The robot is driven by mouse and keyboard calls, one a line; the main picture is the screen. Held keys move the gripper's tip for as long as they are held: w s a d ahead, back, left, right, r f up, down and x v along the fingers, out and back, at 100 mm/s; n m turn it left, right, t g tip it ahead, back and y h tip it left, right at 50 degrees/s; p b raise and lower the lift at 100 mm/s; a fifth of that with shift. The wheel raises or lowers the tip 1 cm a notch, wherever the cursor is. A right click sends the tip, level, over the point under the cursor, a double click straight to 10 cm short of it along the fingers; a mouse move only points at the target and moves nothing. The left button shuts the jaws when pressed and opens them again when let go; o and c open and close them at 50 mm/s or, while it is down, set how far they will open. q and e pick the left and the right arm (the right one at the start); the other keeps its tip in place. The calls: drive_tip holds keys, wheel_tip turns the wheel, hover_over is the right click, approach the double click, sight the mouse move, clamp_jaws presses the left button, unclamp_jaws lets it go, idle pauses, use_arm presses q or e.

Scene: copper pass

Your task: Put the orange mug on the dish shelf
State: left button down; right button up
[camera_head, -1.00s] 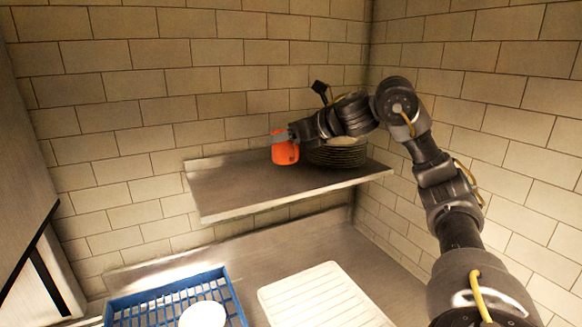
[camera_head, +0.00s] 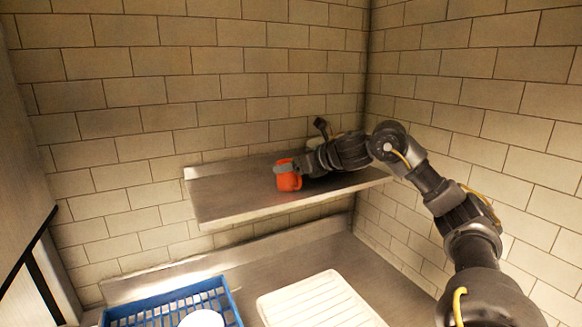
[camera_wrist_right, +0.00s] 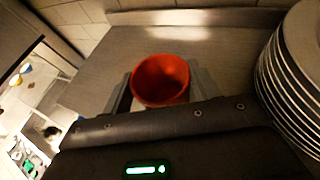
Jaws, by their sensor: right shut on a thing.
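The orange mug (camera_head: 289,180) is upright at the dish shelf (camera_head: 232,193), over its middle part. My right gripper (camera_head: 284,170) is shut on the mug, with the arm reaching in from the right. In the right wrist view the mug (camera_wrist_right: 160,80) sits between the two fingers (camera_wrist_right: 160,92), its open top facing the camera. The mug's base looks at or just above the shelf surface; I cannot tell if it touches. My left gripper is not in view.
A stack of plates (camera_wrist_right: 290,85) stands on the shelf beside the gripper; my arm hides it in the head view. Below are a blue rack (camera_head: 170,303) with a white dish (camera_head: 202,318) and a white ribbed tray (camera_head: 318,302). The shelf's left part is bare.

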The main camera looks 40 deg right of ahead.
drive_tip(key=shift+r, duration=0.1)
drive_tip(key=shift+a+f, duration=0.1)
drive_tip(key=shift+f, duration=0.1)
drive_tip(key=o, duration=1.1)
drive_tip(key=shift+r, duration=0.1)
drive_tip(key=shift+r, duration=0.15)
drive_tip(key=b+v, duration=0.5)
drive_tip(key=v, duration=0.7)
